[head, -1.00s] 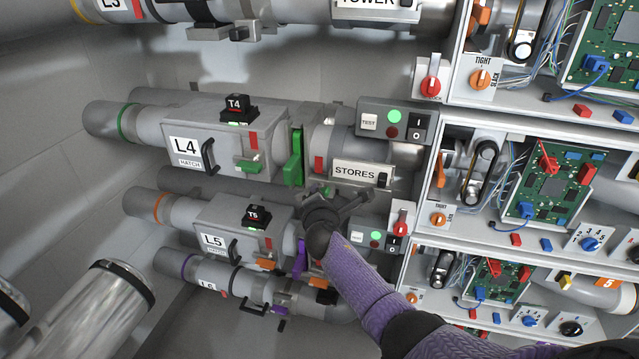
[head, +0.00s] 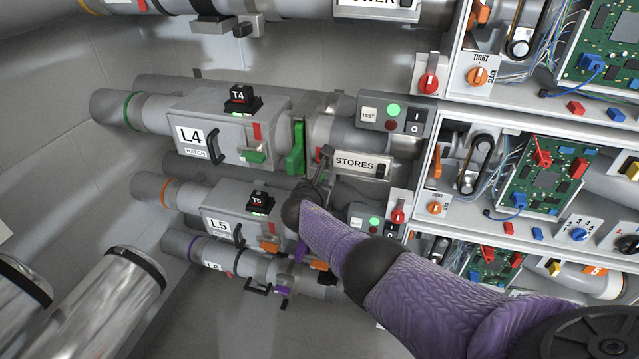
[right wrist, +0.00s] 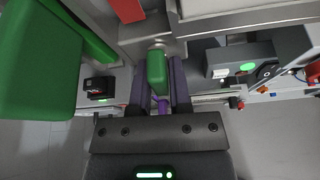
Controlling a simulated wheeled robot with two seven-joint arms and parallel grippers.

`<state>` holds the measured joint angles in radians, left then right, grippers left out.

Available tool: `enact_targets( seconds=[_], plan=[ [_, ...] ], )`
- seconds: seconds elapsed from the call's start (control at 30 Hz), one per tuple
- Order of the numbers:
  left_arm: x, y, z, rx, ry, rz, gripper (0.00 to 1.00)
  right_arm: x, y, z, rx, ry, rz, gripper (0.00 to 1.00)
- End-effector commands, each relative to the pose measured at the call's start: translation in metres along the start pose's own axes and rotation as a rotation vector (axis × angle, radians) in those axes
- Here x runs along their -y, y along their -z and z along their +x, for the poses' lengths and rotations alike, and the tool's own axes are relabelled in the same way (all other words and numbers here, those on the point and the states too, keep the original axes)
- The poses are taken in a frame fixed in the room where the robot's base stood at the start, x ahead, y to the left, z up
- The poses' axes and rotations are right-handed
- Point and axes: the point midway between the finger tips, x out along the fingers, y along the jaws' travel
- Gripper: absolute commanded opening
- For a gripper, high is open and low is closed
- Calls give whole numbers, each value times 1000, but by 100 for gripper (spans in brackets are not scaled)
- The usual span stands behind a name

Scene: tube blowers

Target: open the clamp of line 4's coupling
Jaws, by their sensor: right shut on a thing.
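Line 4's coupling is a grey collar (head: 310,130) between the L4 hatch box (head: 215,125) and the STORES plate (head: 352,163). Its green clamp lever (head: 296,150) stands upright along the collar's left side; it fills the upper left of the right wrist view (right wrist: 38,60). My right gripper (head: 320,168) is at the coupling's lower right side. In the right wrist view its dark fingers (right wrist: 160,85) are shut on a small green tab (right wrist: 157,72), separate from the big lever. The tab is hidden by the gripper in the head view. My left gripper is not in view.
The L5 box (head: 230,215) and its pipe run just below my right gripper. The TEST switch box (head: 393,115) is at the upper right. Open electronics racks (head: 520,170) stand to the right.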

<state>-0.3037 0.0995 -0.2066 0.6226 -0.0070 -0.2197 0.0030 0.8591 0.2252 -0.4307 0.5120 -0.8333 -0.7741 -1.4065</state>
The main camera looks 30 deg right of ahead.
Motion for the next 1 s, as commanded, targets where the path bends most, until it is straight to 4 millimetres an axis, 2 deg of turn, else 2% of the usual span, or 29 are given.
enact_targets(
  seconds=[0.33,0.87,0.9,1.0],
  plan=[
    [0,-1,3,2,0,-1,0,0,2,0,-4,46,-109,0],
    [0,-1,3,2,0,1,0,1,3,0,-5,54,-129,0],
    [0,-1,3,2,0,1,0,1,3,0,-5,54,-129,30],
    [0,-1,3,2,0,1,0,1,2,0,-4,53,-128,51]
  ],
)
